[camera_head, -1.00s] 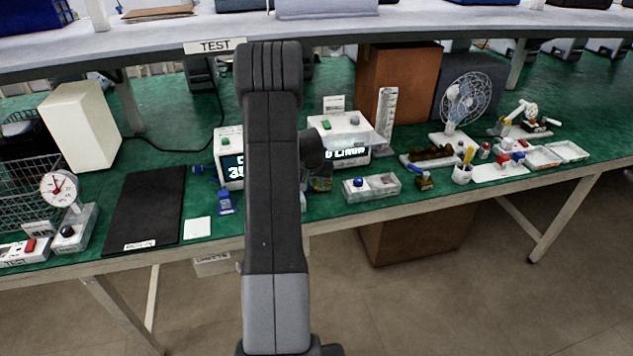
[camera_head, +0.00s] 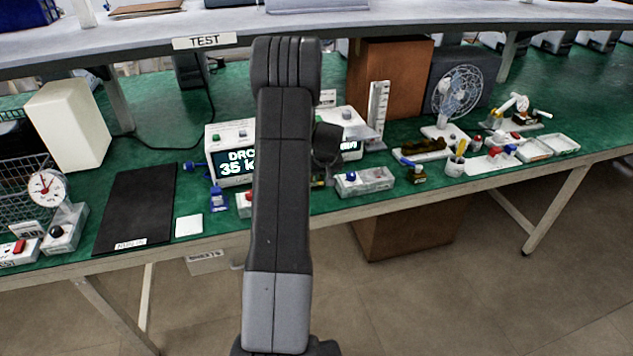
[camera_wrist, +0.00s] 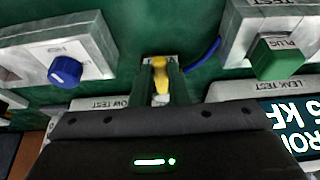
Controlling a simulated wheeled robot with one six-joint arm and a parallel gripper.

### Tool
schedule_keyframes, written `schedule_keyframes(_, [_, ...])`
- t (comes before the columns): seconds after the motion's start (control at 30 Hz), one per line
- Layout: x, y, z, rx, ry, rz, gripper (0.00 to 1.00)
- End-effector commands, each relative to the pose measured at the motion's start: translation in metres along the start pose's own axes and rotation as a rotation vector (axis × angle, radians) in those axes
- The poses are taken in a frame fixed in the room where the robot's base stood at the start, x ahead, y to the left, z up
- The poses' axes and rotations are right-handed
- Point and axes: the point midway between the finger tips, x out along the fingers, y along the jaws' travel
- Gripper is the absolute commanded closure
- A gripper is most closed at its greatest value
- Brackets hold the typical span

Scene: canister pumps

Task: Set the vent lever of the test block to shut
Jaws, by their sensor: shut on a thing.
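In the wrist view my gripper (camera_wrist: 160,88) is shut on a yellow lever (camera_wrist: 161,74). The dark fingers stand on either side of it, and the lever runs lengthwise between them. The lever's base, on a small pale block, is partly hidden by the fingers, so its exact setting is hard to tell. In the head view my arm hides the gripper and the lever. A white unit (camera_head: 231,140) there has a lit display (camera_head: 237,165) reading "DRO…" and "35 k…", cut off by my arm.
In the wrist view a block with a blue knob (camera_wrist: 65,70) stands to the left, and a green button (camera_wrist: 277,61) to the right. A shelf edge crosses behind.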

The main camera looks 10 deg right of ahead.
Motion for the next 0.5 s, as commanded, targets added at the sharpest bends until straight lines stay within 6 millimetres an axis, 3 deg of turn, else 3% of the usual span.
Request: schedule_keyframes(0.5, [0.001,0.0104,-0.001,-0.138,0.002,-0.056,1.0])
